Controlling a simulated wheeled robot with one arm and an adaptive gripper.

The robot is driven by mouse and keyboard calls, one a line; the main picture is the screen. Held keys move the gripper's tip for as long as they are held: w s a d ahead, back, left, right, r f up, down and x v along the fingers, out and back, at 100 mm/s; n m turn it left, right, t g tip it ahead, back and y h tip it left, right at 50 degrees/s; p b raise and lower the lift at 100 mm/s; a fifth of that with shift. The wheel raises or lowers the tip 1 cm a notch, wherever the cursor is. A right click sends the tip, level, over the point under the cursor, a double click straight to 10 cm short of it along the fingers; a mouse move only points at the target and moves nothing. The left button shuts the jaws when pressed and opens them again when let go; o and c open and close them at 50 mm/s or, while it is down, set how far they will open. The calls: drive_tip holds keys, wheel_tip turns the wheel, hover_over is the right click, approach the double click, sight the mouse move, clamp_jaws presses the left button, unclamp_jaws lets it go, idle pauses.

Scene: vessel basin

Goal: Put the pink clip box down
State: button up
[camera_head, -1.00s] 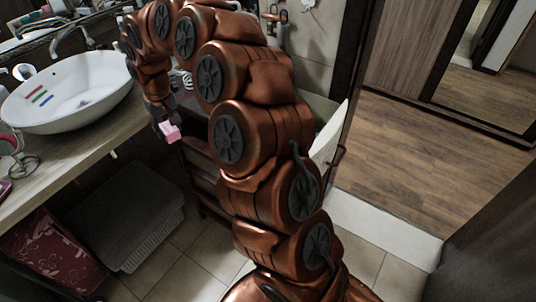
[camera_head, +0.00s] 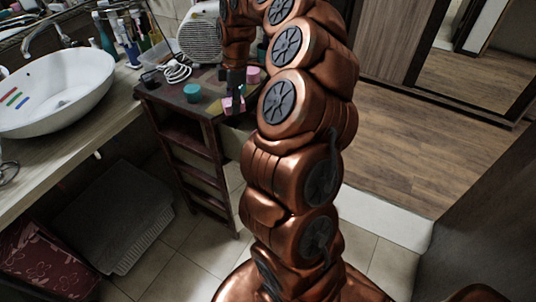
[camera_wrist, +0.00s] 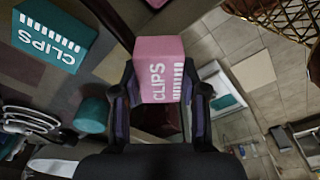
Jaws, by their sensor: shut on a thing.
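The pink clip box (camera_head: 233,105) is held between the fingers of my gripper (camera_head: 235,94). In the wrist view the pink clip box (camera_wrist: 160,52) shows its "CLIPS" label, with one finger of my gripper (camera_wrist: 162,90) on each side. In the head view it is at the front right edge of a dark wooden stand (camera_head: 160,92). I cannot tell whether it touches the stand. A teal clips box (camera_wrist: 52,40) lies on the stand in the wrist view.
A teal round jar (camera_head: 192,93) and a white cable (camera_head: 174,72) are on the stand. A pink round jar (camera_head: 252,75) is beyond the gripper. A white fan-like device (camera_head: 198,40) stands behind. The washbasin (camera_head: 55,95) is at left. Floor tiles show below.

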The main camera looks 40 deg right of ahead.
drive_tip(key=s+d+f+n+g, duration=0.1)
drive_tip(key=s+d+f+n, duration=0.7)
drive_tip(key=s+d+f, duration=0.3)
drive_tip(key=shift+w+a+f+p, duration=0.1)
drive_tip(key=shift+a+f+p, duration=0.25)
drive_tip(key=shift+f, duration=1.45)
drive_tip(key=shift+w+a+f+p, duration=0.15)
drive_tip(key=shift+f+p, duration=0.35)
drive_tip(key=shift+f, duration=1.35)
drive_tip(key=shift+w+a+f+p, duration=0.15)
drive_tip(key=shift+f+p, duration=0.3)
drive_tip(key=shift+f, duration=1.5)
drive_tip(key=shift+f, duration=0.15)
drive_tip(key=o, duration=1.2)
drive_tip(key=shift+o, duration=0.2)
